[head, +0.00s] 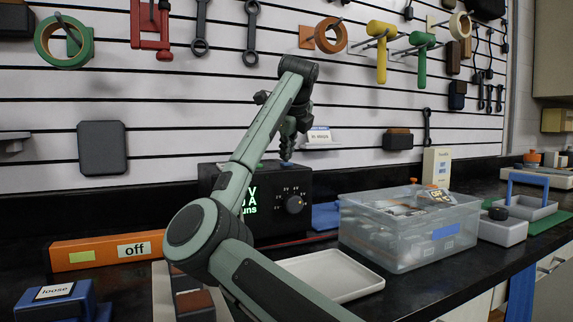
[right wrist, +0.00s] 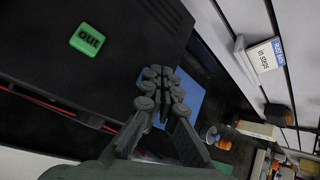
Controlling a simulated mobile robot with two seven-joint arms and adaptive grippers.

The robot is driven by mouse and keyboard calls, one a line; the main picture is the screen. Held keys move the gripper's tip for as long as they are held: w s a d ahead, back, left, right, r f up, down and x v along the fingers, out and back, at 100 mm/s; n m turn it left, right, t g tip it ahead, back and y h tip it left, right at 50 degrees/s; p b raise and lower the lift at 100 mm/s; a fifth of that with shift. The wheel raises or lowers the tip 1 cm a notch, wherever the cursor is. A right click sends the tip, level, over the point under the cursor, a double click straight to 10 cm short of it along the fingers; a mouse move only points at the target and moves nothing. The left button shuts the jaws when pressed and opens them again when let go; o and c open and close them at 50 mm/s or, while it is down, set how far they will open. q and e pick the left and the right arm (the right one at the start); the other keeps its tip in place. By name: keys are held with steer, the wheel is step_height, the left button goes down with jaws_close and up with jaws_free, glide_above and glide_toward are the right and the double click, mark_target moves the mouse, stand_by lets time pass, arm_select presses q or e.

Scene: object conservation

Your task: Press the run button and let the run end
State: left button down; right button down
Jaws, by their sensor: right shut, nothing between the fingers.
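A black box-shaped instrument (head: 265,220) stands on the counter, with lit green characters, partly hidden by my arm, and a knob (head: 294,204) on its front. My right gripper (head: 287,152) is shut and empty, pointing down over the top of the instrument, apart from the green button. I cannot tell whether the fingertips touch anything. My left gripper is out of view.
A clear bin (head: 400,245) with several items and a white tray (head: 335,272) stand right of the instrument. An orange bar marked "off" (head: 105,250) and a blue block marked "loose" (head: 58,300) lie left. Tools hang on the slatted wall behind.

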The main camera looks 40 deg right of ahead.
steer(key=shift+f, duration=0.2)
stand_by(0.4)
steer(key=shift+r+p, duration=0.3)
steer(key=shift+r, duration=0.5)
steer(key=shift+r+p, duration=1.65)
steer(key=shift+r, duration=0.9)
